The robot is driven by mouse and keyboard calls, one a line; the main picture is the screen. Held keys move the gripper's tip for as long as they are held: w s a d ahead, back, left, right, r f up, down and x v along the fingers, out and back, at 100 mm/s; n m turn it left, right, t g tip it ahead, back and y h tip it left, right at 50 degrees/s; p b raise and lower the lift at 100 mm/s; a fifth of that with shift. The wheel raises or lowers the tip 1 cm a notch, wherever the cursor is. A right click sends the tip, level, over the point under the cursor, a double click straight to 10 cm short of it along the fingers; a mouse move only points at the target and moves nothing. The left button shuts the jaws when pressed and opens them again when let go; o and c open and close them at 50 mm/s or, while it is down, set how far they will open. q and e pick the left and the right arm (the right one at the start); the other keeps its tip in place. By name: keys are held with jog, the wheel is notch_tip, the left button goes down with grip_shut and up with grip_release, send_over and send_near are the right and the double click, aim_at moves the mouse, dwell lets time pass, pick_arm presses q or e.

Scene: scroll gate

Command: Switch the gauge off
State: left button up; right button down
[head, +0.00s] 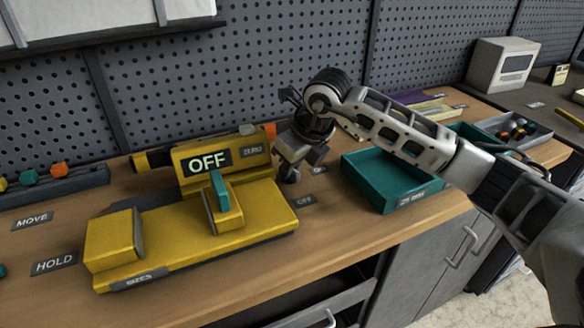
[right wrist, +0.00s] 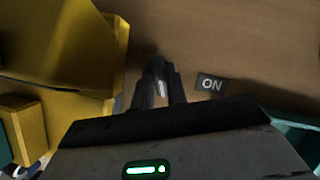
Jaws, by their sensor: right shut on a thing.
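The gauge (head: 240,222) is a yellow device on the wooden bench. Its dark display (head: 208,161) reads OFF, and a teal slider block (head: 220,192) stands at its middle. My right gripper (head: 289,174) points down at the gauge's right end. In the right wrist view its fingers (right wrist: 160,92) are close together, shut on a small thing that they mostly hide. An ON label (right wrist: 211,83) lies just right of the fingers. An OFF label (head: 305,200) lies nearer the bench's front in the head view. My left gripper is not in view.
A teal tray (head: 375,186) stands right of the gripper, under my right forearm. MOVE (head: 33,220) and HOLD (head: 54,263) labels lie left of the gauge. A dark rack (head: 60,188) with coloured pieces stands at the back left. Pegboard closes off the back.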

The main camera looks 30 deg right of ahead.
jog(key=shift+a+m+h+b, duration=0.1)
jog(key=shift+m+h+b, duration=0.45)
jog(key=shift+m, duration=0.95)
jog(key=c, duration=1.4)
grip_release()
jog(key=v, duration=1.6)
jog(key=shift+s+a, duration=0.1)
jog(key=shift+a, duration=0.05)
